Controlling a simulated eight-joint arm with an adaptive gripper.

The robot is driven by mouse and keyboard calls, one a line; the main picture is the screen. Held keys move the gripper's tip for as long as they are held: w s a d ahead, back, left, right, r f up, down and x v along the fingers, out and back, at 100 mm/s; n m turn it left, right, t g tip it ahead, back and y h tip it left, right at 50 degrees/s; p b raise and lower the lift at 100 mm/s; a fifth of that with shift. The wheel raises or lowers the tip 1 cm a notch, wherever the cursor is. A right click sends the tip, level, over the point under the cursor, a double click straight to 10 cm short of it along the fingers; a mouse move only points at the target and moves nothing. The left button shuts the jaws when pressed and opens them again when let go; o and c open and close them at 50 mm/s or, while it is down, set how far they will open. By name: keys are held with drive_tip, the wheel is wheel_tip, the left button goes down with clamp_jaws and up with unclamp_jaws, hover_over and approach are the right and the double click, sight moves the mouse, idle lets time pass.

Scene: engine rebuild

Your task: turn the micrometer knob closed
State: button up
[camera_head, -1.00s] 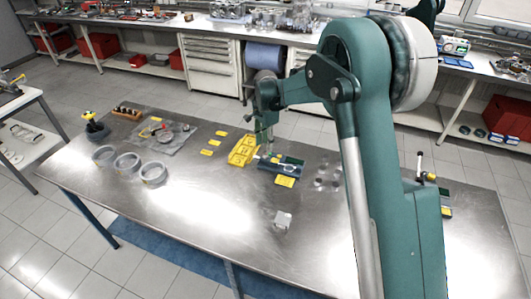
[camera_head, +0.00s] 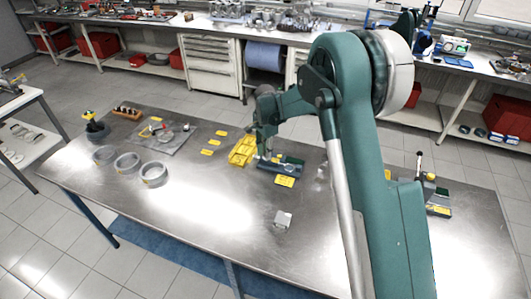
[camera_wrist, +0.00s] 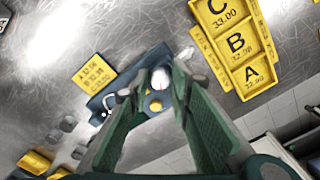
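The micrometer (camera_wrist: 160,79) shows in the wrist view as a small pale cylindrical end with blue and yellow parts below it, on a dark teal-blue holder (camera_wrist: 103,101). In the head view the holder (camera_head: 290,163) lies on the steel table, and the micrometer is too small to make out well. My gripper (camera_wrist: 152,86) is open, its two green fingers spread on either side of the pale knob end. Whether a finger touches it cannot be told. In the head view my gripper (camera_head: 264,157) is low over the holder's left end.
A yellow tray (camera_wrist: 236,47) marked A, B and C lies beside the holder. A yellow label card (camera_wrist: 97,74) lies on its other side. Three metal rings (camera_head: 127,163) stand at the left of the steel table (camera_head: 200,210). The table's front middle is mostly clear.

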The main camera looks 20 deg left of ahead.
drive_tip(key=c, duration=0.4)
drive_tip(key=shift+c, duration=0.2)
